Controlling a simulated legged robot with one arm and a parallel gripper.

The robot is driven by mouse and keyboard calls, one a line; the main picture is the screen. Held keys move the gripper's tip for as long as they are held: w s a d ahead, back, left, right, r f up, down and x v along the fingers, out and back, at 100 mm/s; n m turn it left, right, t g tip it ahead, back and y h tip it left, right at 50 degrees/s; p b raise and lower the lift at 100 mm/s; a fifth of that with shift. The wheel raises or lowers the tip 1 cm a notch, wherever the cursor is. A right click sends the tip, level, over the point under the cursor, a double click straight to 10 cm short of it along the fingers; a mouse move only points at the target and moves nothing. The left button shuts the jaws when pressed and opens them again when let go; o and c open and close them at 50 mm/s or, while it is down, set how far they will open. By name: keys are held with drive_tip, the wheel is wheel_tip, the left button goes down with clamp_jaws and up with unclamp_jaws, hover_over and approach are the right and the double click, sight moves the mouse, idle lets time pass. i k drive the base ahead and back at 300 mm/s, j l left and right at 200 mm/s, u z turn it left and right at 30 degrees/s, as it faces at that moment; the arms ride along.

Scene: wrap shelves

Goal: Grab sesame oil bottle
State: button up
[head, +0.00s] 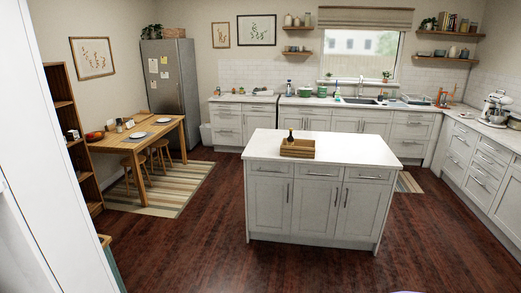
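A small dark bottle (290,135) stands upright at the wooden crate (298,151) on the white-topped kitchen island (345,146). Only its upper part shows above the crate's front. It may be the sesame oil bottle, but it is too small to read a label. I cannot tell whether it stands inside the crate or just behind it. My gripper is not in view.
Dark wood floor (190,240) is open in front and left of the island. A dining table (135,139) with stools stands at the left on a striped rug (160,195). A tall white panel (45,150) fills the left edge. Counters line the back and right.

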sight(291, 139)
drive_tip(key=i+l+z, duration=0.25)
drive_tip(key=i, duration=0.65)
drive_tip(key=i+z, duration=0.25)
drive_tip(key=i, duration=0.65)
drive_tip(key=i+l+u, duration=0.15)
drive_tip(key=i+u, duration=0.25)
drive_tip(key=i, duration=0.25)
drive_tip(key=i+l+u, duration=0.35)
drive_tip(key=i, duration=0.3)
drive_tip(key=i+l+u, duration=0.4)
drive_tip(key=i+l, duration=0.15)
